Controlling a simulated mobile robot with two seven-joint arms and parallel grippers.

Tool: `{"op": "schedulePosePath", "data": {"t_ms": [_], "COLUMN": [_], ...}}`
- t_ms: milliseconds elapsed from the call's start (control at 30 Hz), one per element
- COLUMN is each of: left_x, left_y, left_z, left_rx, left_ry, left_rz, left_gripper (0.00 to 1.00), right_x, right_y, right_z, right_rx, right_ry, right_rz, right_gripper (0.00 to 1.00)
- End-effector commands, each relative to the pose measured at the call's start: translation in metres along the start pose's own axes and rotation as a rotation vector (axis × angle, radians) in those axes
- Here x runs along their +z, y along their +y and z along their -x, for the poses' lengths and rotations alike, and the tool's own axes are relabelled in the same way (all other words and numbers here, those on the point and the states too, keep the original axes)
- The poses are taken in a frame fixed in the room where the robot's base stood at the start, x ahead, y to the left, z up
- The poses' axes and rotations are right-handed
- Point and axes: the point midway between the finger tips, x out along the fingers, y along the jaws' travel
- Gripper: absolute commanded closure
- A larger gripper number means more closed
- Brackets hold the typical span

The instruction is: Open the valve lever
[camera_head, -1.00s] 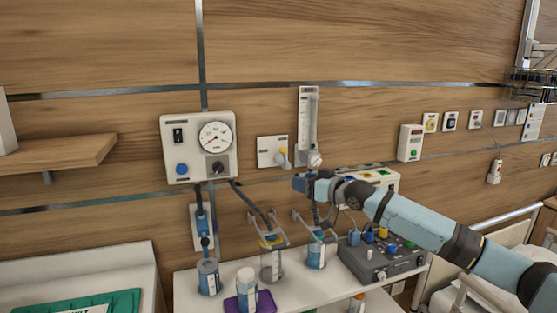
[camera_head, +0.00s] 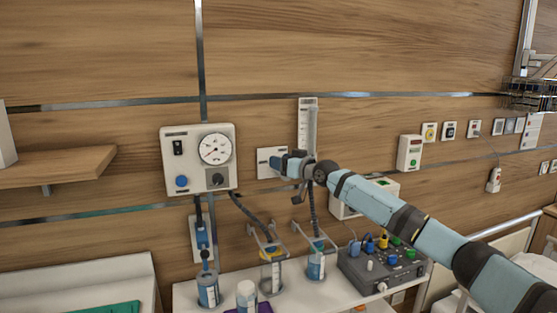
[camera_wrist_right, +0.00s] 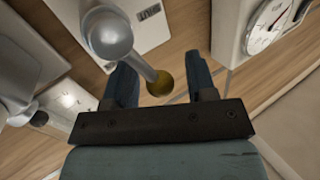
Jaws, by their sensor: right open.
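The valve lever (camera_wrist_right: 135,55) shows in the right wrist view as a silver arm from a round hub, ending in a dull yellow knob (camera_wrist_right: 160,83). Its white wall plate (camera_wrist_right: 150,25) is behind it; in the head view the plate (camera_head: 264,156) is partly covered by my right gripper (camera_head: 280,163), which hides the lever there. In the right wrist view my right gripper (camera_wrist_right: 160,82) is open, with the knob between its two dark fingers and a visible gap on each side. My left gripper is not in view.
A gauge panel (camera_head: 199,160) is left of the plate, and a flowmeter (camera_head: 307,122) stands just right of it, partly behind my right arm. Below, a shelf (camera_head: 190,292) holds bottles and a grey control box (camera_head: 382,266). Bare wood wall is above.

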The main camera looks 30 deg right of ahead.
Motion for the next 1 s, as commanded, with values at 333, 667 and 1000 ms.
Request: {"op": "schedulePosePath", "data": {"t_ms": [333, 667, 1000], "left_x": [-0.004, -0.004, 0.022], "left_y": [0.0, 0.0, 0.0], "left_z": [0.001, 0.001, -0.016], "left_rx": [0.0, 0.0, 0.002], "left_ry": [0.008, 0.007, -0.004], "left_rz": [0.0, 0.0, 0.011], "left_gripper": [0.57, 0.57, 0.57], "right_x": [0.0, 0.0, 0.005], "right_y": [0.0, 0.0, 0.006], "right_z": [-0.014, -0.014, -0.011], "right_rx": [0.0, 0.0, -0.006], "right_ry": [0.0, 0.0, 0.062], "right_rz": [0.0, 0.001, -0.113], "right_gripper": [0.48, 0.97, 0.98]}}
